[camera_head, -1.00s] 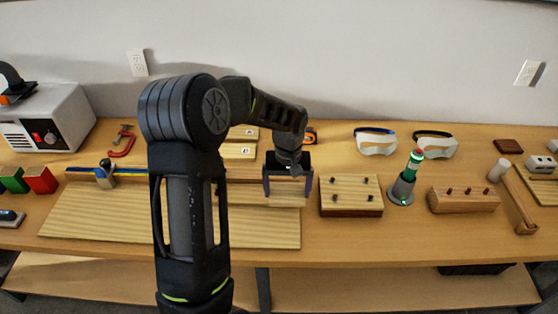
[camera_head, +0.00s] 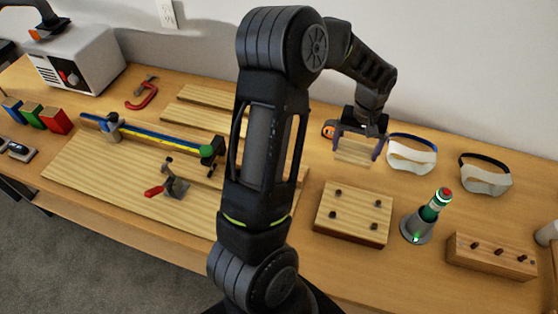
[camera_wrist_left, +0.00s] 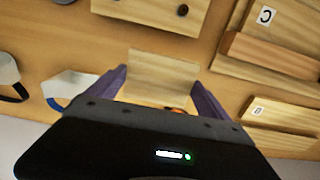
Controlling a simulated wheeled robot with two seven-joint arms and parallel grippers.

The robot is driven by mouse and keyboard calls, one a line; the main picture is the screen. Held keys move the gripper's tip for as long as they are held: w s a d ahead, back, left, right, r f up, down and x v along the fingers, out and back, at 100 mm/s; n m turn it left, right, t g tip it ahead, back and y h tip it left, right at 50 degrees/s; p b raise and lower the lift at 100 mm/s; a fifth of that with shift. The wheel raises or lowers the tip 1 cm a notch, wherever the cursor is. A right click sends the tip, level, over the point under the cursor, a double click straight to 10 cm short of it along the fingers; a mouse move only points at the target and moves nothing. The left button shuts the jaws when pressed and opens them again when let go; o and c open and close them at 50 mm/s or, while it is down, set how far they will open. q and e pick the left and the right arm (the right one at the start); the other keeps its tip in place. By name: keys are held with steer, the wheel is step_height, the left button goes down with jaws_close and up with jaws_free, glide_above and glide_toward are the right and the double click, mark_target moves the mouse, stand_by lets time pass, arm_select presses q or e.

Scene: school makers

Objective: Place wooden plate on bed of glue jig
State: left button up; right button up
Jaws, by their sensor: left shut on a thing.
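My left gripper (camera_head: 360,148) is shut on a small pale wooden plate (camera_head: 353,153), held behind the four-peg block near the goggles. In the left wrist view the plate (camera_wrist_left: 162,78) stands out between the purple fingers of the gripper (camera_wrist_left: 160,92). A large pale wooden board (camera_head: 95,172), which looks like the bed of the glue jig, lies at the left of the bench. A red-handled toggle clamp (camera_head: 176,185) is on it, and my arm hides its right part. The plate is well right of this board. My right gripper is not in view.
White goggles (camera_head: 411,154) lie near the plate. A blue and yellow bar clamp (camera_head: 160,136) lies along the board's back.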

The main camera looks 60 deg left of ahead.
arm_select(q)
steer(key=shift+w+f, duration=0.15)
steer(key=shift+f, duration=0.05)
steer(key=b, duration=0.4)
glide_above(347, 176)
step_height(347, 176, down, 6)
steer(key=shift+w+r, duration=0.1)
steer(key=shift+f+b, duration=1.1)
steer(key=shift+f, duration=0.85)
steer(key=shift+f, duration=0.15)
steer(key=o, duration=1.1)
steer(key=shift+o, duration=0.2)
